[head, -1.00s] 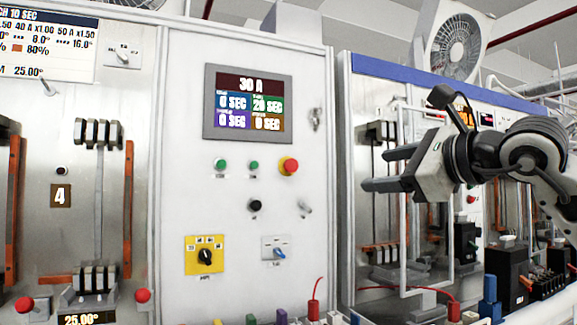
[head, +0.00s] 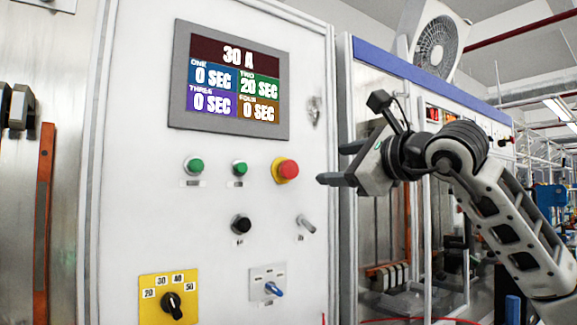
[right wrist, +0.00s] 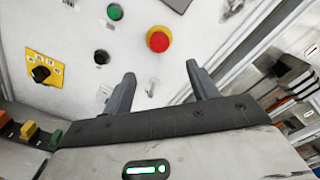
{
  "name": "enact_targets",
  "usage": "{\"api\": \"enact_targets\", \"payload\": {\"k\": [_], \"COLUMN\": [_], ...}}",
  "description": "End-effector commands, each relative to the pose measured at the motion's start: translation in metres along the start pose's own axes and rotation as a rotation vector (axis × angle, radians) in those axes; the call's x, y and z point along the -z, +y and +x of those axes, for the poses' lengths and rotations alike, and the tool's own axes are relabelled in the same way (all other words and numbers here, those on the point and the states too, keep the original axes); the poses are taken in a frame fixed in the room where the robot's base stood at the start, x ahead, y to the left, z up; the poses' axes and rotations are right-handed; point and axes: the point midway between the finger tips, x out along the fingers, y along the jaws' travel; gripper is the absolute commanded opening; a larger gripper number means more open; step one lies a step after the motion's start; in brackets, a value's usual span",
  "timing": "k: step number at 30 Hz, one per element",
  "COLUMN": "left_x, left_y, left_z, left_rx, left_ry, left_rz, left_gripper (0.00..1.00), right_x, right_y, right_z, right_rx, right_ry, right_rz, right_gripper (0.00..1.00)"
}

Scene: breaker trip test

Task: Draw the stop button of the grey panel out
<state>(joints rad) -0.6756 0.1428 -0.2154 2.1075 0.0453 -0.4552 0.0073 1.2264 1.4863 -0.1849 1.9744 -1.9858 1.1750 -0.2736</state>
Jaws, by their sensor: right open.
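The red stop button (head: 287,170) with its yellow collar sits on the light grey panel (head: 130,200), right of two green buttons and below the display. It also shows in the right wrist view (right wrist: 158,39), beyond the fingertips and roughly between them. My right gripper (head: 333,164) is to the right of the button in the head view, its fingers pointing left toward it. In the right wrist view its two fingers (right wrist: 160,78) are apart with nothing between them. The gripper does not touch the button. My left gripper is not in view.
Around the button are green buttons (head: 193,166), a black knob (head: 241,223), a toggle switch (head: 306,223), a yellow selector plate (head: 168,298) and a small blue-handled switch (head: 270,288). The display (head: 230,80) is above. A blue-topped cabinet (head: 420,75) stands behind my right arm.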

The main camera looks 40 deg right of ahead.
Motion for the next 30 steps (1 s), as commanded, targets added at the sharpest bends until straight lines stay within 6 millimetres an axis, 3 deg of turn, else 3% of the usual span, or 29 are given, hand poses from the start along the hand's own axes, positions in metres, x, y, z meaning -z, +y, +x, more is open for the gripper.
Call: {"api": "enact_targets", "payload": {"k": [9, 15, 21, 30], "left_x": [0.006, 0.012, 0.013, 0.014], "left_y": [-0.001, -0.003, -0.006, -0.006], "left_z": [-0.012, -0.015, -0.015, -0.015], "left_rx": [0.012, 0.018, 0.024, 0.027], "left_ry": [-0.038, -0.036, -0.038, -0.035], "left_rz": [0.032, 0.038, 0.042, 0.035], "left_gripper": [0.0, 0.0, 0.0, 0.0], "right_x": [-0.003, -0.003, -0.001, 0.0], "right_y": [-0.001, -0.001, 0.0, 0.001], "right_z": [0.072, 0.108, 0.129, 0.133], "right_rx": [-0.007, -0.006, -0.004, -0.003], "right_ry": [0.0, 0.0, 0.0, 0.0], "right_rz": [0.004, 0.002, 0.001, -0.001], "right_gripper": [0.59, 0.59, 0.59, 0.59]}}
